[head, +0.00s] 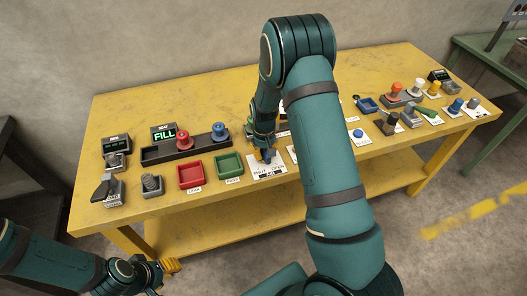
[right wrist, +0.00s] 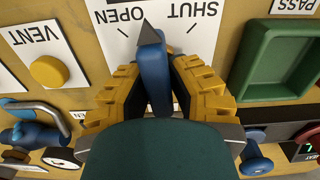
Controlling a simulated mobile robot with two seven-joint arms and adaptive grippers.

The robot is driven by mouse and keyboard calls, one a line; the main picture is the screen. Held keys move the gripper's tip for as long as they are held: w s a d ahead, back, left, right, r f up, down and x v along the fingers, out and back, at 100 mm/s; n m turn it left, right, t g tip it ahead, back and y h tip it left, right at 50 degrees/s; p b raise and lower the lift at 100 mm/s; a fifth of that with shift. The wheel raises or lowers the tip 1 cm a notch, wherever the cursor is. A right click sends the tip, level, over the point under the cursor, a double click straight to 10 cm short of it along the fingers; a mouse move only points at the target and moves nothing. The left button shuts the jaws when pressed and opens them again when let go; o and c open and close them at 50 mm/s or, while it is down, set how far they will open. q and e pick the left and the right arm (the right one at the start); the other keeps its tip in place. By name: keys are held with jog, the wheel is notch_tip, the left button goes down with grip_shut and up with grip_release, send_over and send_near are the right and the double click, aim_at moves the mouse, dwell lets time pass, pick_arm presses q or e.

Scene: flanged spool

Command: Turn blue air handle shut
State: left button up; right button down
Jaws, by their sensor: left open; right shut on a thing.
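The blue air handle (right wrist: 154,70) stands on a white plate (right wrist: 204,48) marked SHUT and OPEN, which appears upside down in the right wrist view. Its dark pointer tip lies between the two tick marks, closer to the OPEN one. My right gripper (right wrist: 157,88) is shut on the handle, with a yellow finger on each side. In the head view the handle (head: 268,156) shows just below my right gripper (head: 262,141), partly hidden by it. My left gripper (head: 168,266) is open and empty, low in front of the table.
A green tray (head: 229,166) and a red tray (head: 191,176) lie left of the plate. A yellow VENT button (right wrist: 49,72) is beside the plate. A dark rack with red and blue spools (head: 219,131) stands behind. My right arm hides the table's middle.

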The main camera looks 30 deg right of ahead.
jog(key=m, duration=0.2)
jog(key=m+p, duration=0.1)
jog(key=m, duration=0.2)
jog(key=shift+s+d+m, duration=0.15)
jog(key=shift+m, duration=0.15)
jog(key=shift+s+d+f+m+p, duration=0.1)
jog(key=shift+m+p, duration=0.35)
jog(key=shift+m, duration=0.65)
jog(key=shift+s+m+p, duration=0.1)
jog(key=shift+m+p, duration=0.3)
jog(key=shift+m, duration=0.7)
jog(key=c, duration=0.9)
grip_release()
jog(key=shift+w, duration=0.1)
